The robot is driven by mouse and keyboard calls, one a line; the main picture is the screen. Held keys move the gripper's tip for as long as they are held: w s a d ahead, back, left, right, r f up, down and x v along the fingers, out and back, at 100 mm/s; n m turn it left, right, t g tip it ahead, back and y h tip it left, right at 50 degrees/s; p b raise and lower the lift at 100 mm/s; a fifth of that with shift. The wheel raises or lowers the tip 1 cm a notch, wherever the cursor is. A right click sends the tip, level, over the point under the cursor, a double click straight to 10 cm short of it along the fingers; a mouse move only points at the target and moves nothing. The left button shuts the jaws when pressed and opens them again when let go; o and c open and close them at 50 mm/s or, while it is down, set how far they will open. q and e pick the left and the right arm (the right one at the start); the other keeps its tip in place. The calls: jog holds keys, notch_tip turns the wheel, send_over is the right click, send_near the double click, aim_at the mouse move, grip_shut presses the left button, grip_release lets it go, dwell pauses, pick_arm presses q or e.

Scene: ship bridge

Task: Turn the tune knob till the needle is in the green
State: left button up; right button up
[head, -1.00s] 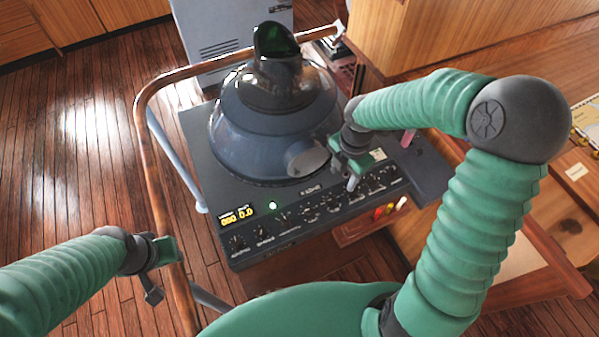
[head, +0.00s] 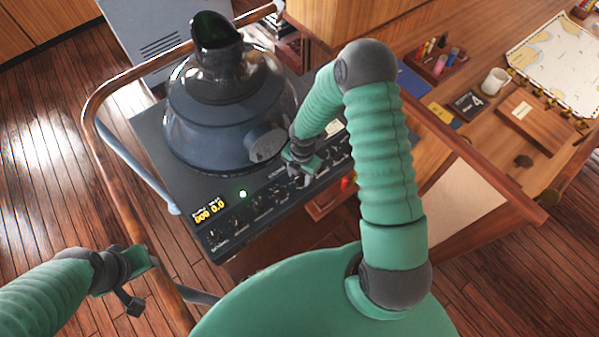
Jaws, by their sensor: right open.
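The radar console (head: 150,128) has a row of dark knobs (head: 236,225) along its sloped front panel. The labels are too small to read, so I cannot tell which is the tune knob. No needle or green band can be made out; my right gripper and arm cover the right part of the panel. My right gripper (head: 304,178) is open, low over the knob row right of its middle. I cannot tell whether it touches a knob. My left gripper (head: 142,283) is open and empty, left of the console near the rail.
A domed viewing hood (head: 215,110) rises behind. A wooden handrail (head: 100,95) curves around the console. A chart table at right holds a white mug (head: 495,81).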

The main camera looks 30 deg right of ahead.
jog(key=shift+s, duration=0.1)
jog(key=shift+c, duration=0.2)
jog(key=shift+a, duration=0.2)
jog(key=c, duration=0.7)
grip_shut()
jog(key=shift+d, duration=0.1)
